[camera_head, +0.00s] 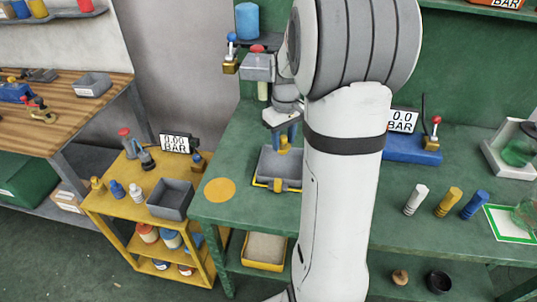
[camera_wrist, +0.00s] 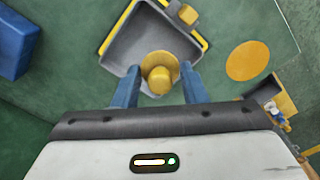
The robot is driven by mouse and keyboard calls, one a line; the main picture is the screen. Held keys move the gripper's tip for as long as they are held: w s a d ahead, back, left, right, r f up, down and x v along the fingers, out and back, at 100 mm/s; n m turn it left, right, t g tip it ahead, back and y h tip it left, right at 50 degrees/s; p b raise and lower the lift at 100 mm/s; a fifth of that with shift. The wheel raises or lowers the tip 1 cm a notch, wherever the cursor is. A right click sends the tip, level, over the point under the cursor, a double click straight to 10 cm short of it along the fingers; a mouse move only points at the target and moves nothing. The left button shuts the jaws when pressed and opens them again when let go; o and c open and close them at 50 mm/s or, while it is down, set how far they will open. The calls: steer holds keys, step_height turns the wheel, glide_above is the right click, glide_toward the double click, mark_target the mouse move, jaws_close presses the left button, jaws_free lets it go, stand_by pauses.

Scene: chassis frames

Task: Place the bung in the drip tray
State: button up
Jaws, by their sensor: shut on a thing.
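The yellow bung (camera_head: 284,142) is between the blue fingers of my gripper (camera_head: 283,132). In the wrist view the bung (camera_wrist: 160,68) shows a wide round disc with a smaller knob, and my gripper (camera_wrist: 160,88) is shut on it. The grey drip tray (camera_head: 266,160) with yellow edging lies on the green bench, below the gripper. In the wrist view the tray (camera_wrist: 118,45) is behind the bung, which overlaps its inside and near edge. The exact height of the bung above the tray is hard to tell.
A yellow disc (camera_head: 220,189) lies on the bench beside the tray. A yellow cart (camera_head: 120,210) with a grey bin (camera_head: 170,198) stands at left. A blue gauge unit (camera_head: 410,150) and several coloured pegs (camera_head: 447,203) are at right. My arm hides the bench's middle.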

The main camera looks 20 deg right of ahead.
mark_target(281, 152)
steer(key=f, duration=0.6)
steer(key=shift+w, duration=0.4)
steer(key=shift+a+f+p, duration=0.1)
steer(key=shift+f+p, duration=0.25)
steer(key=shift+f, duration=1.6)
steer(key=shift+s, duration=0.1)
steer(key=shift+f, duration=0.15)
steer(key=o, duration=0.7)
step_height(281, 152, up, 12)
steer(key=shift+r, duration=0.1)
steer(key=s+a+r+t, duration=0.1)
steer(key=s+a, duration=0.3)
steer(key=s, duration=0.2)
steer(key=s+a+r+m+t, duration=0.1)
steer(key=s+a, duration=0.4)
steer(key=s, duration=0.1)
steer(key=s+a+r+m, duration=0.1)
steer(key=s+a+r, duration=0.1)
steer(key=s+a, duration=0.3)
steer(key=shift+s+a+t, duration=0.2)
steer(key=shift+s+t, duration=0.2)
steer(key=shift+s, duration=0.05)
